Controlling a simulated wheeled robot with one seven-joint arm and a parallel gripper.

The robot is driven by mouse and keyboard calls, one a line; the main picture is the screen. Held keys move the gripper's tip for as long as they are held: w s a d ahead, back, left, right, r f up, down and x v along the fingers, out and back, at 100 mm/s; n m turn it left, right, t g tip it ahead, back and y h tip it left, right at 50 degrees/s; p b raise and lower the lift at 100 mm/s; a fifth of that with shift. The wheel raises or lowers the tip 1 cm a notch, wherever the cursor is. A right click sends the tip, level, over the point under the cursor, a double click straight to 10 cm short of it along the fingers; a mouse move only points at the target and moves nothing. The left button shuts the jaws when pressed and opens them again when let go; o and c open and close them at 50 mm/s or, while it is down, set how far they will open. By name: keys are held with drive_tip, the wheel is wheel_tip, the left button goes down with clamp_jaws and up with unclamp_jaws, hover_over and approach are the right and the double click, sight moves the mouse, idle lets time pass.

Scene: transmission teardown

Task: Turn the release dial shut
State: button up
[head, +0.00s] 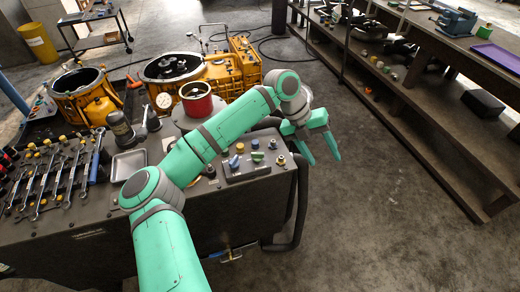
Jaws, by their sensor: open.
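My gripper (323,160) is open and empty. Its two green fingers point down over the floor, just past the right end of the dark bench. A small control panel (248,171) sits on the bench top at its right end, left of my gripper. It carries several small knobs, including a blue one (234,162) and a yellow-topped one (281,160). My gripper is apart from the panel. I cannot tell which knob is the release dial or how it is turned. My green arm crosses the bench and hides part of its top.
Wrenches (50,170), a grey tray (129,164) and a red cylinder (197,98) stand on the bench. Orange transmission housings (226,76) sit behind. Shelving (430,130) stands at the right; floor between is clear.

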drive_tip(key=w+a+r+n+t+y, duration=0.1)
drive_tip(key=w+a+y, duration=0.3)
drive_tip(key=a, duration=0.5)
wheel_tip(320, 180, up, 2)
drive_tip(key=n+t+y, duration=0.1)
drive_tip(key=n+y, duration=0.1)
hover_over(257, 153)
wheel_tip(257, 153, down, 10)
drive_tip(key=shift+r, duration=0.25)
drive_tip(key=c, duration=1)
